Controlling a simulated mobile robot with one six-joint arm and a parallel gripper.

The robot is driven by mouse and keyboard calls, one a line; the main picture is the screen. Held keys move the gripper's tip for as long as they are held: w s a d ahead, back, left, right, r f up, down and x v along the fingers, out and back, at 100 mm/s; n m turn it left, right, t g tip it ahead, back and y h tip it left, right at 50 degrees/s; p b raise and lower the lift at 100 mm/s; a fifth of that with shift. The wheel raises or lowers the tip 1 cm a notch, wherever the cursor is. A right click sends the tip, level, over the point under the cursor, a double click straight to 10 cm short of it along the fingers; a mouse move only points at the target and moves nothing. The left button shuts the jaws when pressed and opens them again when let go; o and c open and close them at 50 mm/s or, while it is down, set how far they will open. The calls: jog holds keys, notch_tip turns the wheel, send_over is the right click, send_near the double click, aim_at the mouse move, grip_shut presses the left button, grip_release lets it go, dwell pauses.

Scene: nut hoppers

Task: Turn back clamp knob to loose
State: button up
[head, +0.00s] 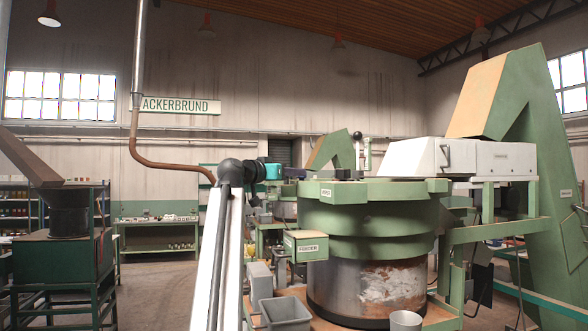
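My arm reaches from the left to the rim of the big green bowl feeder (370,222) in the head view. My gripper (340,174) appears as a small dark shape at the arm's end, just above the bowl's rim. It is too small and dark to tell whether its fingers are open or shut, or whether they touch anything. I cannot make out the clamp knob for certain; dark parts at the rim blend with the gripper. A black ball (357,135) on a stalk stands behind the bowl; I cannot tell what it belongs to.
A white hopper box (428,157) stands right of the bowl top, beside a tall green elevator (535,170). A grey bin (286,313), a white bucket (406,321) and a small labelled green box (306,246) are low in front. Open floor (160,285) lies left.

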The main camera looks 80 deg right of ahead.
jog(key=shift+p+x, duration=0.35)
jog(key=shift+x, duration=0.9)
grip_shut()
jog(key=shift+w+a, duration=0.1)
jog(key=shift+a, duration=0.2)
jog(key=shift+d, duration=0.25)
